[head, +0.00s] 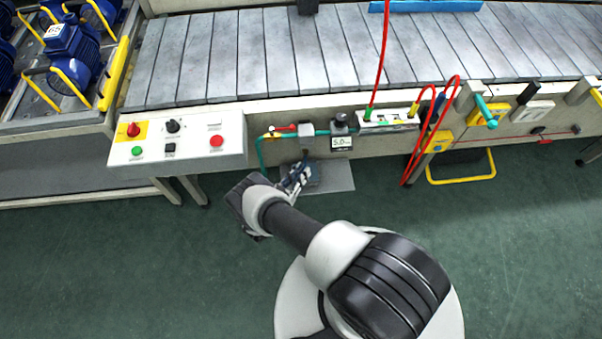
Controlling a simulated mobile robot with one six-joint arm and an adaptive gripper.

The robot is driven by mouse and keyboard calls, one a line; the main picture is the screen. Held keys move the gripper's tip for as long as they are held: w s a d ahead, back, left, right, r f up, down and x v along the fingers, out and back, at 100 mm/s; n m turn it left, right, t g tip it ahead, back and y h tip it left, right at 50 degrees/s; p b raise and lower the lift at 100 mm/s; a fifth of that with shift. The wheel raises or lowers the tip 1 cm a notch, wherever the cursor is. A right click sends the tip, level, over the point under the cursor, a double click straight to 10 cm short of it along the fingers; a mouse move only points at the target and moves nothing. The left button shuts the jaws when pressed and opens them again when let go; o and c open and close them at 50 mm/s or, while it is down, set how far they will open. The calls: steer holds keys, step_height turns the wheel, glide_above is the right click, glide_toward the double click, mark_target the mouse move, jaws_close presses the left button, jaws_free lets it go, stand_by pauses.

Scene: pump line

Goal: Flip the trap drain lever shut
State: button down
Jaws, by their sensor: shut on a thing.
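The air line runs along the conveyor's front, with a grey trap unit (306,137) on it. My gripper (303,174) is just below this unit, at the end of my arm, low in front of the conveyor. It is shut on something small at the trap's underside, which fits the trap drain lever. The lever itself is hidden by the fingers, so I cannot tell its angle. A red-handled valve (284,129) sits just left of the trap, and a gauge with a display (341,142) is to its right.
A grey plate (336,177) lies on the floor under the trap. A control box (180,139) with buttons juts out on the left. Red hoses (416,140) hang on the right, near a yellow floor frame (462,180). The green floor in front is clear.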

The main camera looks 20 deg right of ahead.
steer(key=c, duration=1.5)
jaws_free()
steer(key=v, duration=1.2)
steer(key=shift+o, duration=0.2)
